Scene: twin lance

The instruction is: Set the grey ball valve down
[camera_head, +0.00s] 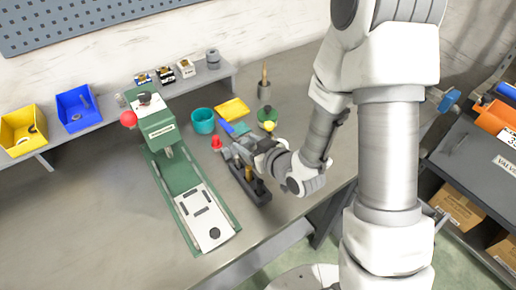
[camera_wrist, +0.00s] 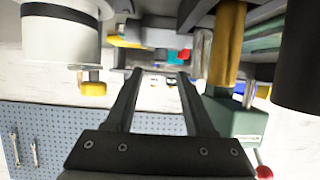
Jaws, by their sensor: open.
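My gripper (camera_head: 229,153) reaches left, low over the bench, just above a dark stand (camera_head: 262,193) with brass posts. In the wrist view my gripper (camera_wrist: 160,76) has its two dark fingers apart, with no thing clearly held between them. A brass post (camera_wrist: 227,45) stands close to the fingers there. I cannot pick out the grey ball valve for certain; grey parts around the fingertips blend together, and my wrist hides part of the stand. A red knob (camera_head: 216,142) is just left of the fingertips and a yellow knob (camera_head: 269,126) is behind the wrist.
The green press (camera_head: 183,185) with a red-knobbed lever stands left of my gripper. Behind are a teal cup (camera_head: 203,120), a yellow tray (camera_head: 232,109) and a low shelf (camera_head: 108,118). Blue (camera_head: 78,108) and yellow (camera_head: 22,130) bins are left. The bench's front left is clear.

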